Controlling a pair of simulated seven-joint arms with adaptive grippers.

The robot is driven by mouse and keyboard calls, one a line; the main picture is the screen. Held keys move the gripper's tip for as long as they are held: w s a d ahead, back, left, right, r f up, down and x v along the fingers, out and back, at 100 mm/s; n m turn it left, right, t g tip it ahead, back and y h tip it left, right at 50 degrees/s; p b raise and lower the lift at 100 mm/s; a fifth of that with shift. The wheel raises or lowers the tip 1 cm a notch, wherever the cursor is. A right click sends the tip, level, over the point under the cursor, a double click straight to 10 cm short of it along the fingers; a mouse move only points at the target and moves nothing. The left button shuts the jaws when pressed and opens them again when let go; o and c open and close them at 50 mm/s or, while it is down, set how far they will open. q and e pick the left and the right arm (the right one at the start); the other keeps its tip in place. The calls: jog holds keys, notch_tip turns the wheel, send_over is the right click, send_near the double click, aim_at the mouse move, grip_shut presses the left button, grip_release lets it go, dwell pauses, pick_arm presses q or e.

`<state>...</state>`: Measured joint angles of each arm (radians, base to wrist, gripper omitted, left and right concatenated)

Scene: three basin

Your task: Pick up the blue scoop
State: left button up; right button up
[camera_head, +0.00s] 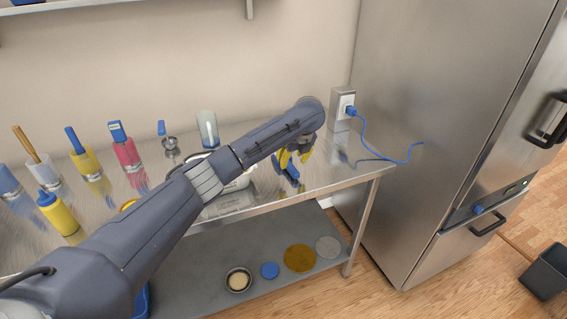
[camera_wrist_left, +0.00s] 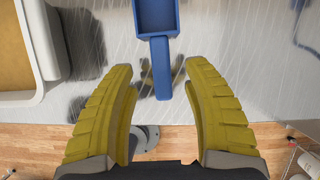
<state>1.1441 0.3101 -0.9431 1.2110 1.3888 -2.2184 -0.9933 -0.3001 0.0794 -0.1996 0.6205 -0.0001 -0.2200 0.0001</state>
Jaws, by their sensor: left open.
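The blue scoop (camera_head: 290,173) lies on the steel table near its right front part, partly hidden by my left gripper in the head view. In the left wrist view the scoop (camera_wrist_left: 155,18) is at the top centre, and its handle points down toward the gap between my fingers. My left gripper (camera_head: 295,157) has yellow fingers and is open over the scoop. In the left wrist view the left gripper (camera_wrist_left: 160,70) has the handle between its fingertips, with space on both sides. My right gripper is not in view.
A pale basin (camera_wrist_left: 47,60) with yellow-brown contents stands left of the scoop. Several bottles and tools stand at the table's left and back, including a yellow bottle (camera_head: 58,214). A blue cable (camera_head: 366,140) runs from the wall outlet. A steel fridge (camera_head: 430,110) stands right.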

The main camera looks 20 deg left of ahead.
aim_at(290, 164)
pick_arm(q)
jog(key=shift+x, duration=2.65)
jog(key=shift+w+a+r, duration=0.1)
jog(key=shift+w, duration=0.1)
grip_shut()
